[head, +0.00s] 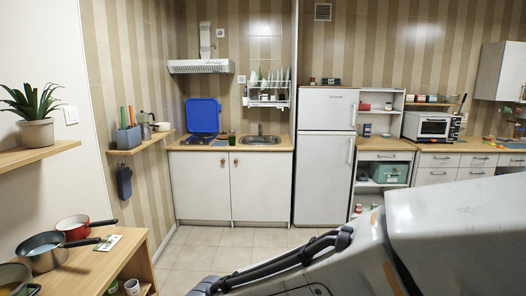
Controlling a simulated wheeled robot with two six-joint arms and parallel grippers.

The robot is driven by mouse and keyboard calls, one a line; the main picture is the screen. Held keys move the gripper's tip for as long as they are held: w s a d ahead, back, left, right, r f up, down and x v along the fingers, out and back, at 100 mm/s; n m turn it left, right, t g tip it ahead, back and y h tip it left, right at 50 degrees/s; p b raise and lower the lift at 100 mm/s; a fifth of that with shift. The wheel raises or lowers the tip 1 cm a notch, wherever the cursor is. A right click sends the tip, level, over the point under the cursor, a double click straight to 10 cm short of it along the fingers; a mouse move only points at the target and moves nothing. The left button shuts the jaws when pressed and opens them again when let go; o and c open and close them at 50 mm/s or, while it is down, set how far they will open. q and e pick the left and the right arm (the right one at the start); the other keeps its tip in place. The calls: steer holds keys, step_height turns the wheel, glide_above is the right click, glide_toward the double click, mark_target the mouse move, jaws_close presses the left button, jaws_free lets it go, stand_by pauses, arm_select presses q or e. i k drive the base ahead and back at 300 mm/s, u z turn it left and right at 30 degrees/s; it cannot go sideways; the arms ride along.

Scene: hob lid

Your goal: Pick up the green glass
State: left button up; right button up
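The small green glass (232,137) stands upright on the wooden counter (270,148) across the room, between the hob and the sink. It is small in the picture, so I cannot tell whether it touches anything beside it. The blue hob lid (203,115) stands raised behind the hob at the counter's left end. A large grey link of my own arm fills the lower right of the head view. Neither of my grippers shows in the picture, and both are far from the glass or hidden.
White cabinets (200,186) are under the counter, with a fridge (325,170) to their right. A wooden shelf unit with pots (43,252) stands at the near left. Wall shelves (143,145) stick out on the left. The tiled floor (195,252) in the middle is clear.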

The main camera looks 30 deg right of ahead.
mark_target(232, 138)
steer(key=z, duration=0.2)
steer(key=i, duration=0.5)
steer(key=z, duration=0.75)
steer(key=i, duration=1.95)
steer(key=z, duration=0.45)
steer(key=i, duration=2.05)
steer(key=u, duration=0.9)
steer(key=i, duration=1.85)
steer(key=u, duration=0.9)
steer(key=i, duration=0.35)
steer(key=u, duration=0.2)
